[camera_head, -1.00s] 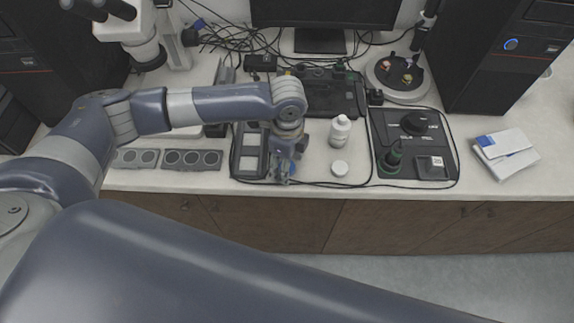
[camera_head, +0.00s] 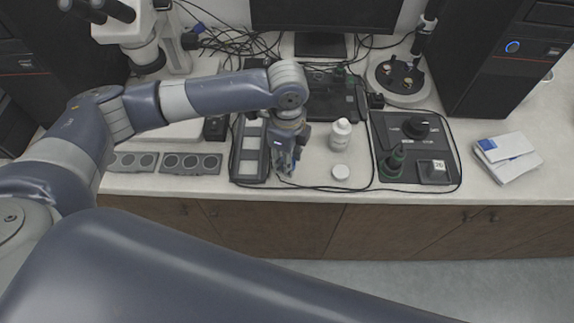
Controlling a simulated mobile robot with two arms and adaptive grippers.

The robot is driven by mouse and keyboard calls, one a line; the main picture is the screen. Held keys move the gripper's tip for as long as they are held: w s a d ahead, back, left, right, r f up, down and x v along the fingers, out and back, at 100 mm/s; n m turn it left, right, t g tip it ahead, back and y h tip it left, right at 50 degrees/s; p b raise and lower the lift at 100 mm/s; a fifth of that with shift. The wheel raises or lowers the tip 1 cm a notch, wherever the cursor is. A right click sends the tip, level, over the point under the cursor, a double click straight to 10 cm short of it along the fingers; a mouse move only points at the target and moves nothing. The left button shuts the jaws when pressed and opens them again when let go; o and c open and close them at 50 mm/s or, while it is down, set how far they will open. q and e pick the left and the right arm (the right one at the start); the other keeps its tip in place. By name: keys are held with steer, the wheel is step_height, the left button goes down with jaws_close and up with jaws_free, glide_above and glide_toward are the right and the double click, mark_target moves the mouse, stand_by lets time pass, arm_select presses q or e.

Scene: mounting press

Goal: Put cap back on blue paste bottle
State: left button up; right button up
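My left gripper (camera_head: 284,168) points down over the front of the bench, between the dark framed tray and the white bottle. Its fingers are small and overlapped, so I cannot tell if they are open or hold anything. A white bottle (camera_head: 341,136) stands upright to the right of the gripper, apart from it. A small round white disc or lid (camera_head: 340,172) lies in front of the bottle. No blue paste bottle or its cap can be clearly made out; the gripper may hide something beneath it. My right gripper is out of view.
A dark framed tray (camera_head: 248,177) lies left of the gripper. A black mat (camera_head: 438,160) with a knob and a green-based part lies right. A round stand (camera_head: 399,98) with small items, a microscope (camera_head: 128,40), a monitor and cables are behind. Papers (camera_head: 507,157) lie far right.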

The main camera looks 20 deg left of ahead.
arm_select(q)
steer(key=s+d+b, duration=0.1)
steer(key=s+d, duration=0.1)
steer(key=s, duration=0.5)
steer(key=s+d+r+b, duration=0.1)
steer(key=s+d, duration=0.2)
steer(key=s, duration=0.5)
steer(key=shift+s, duration=0.15)
steer(key=shift+r, duration=0.1)
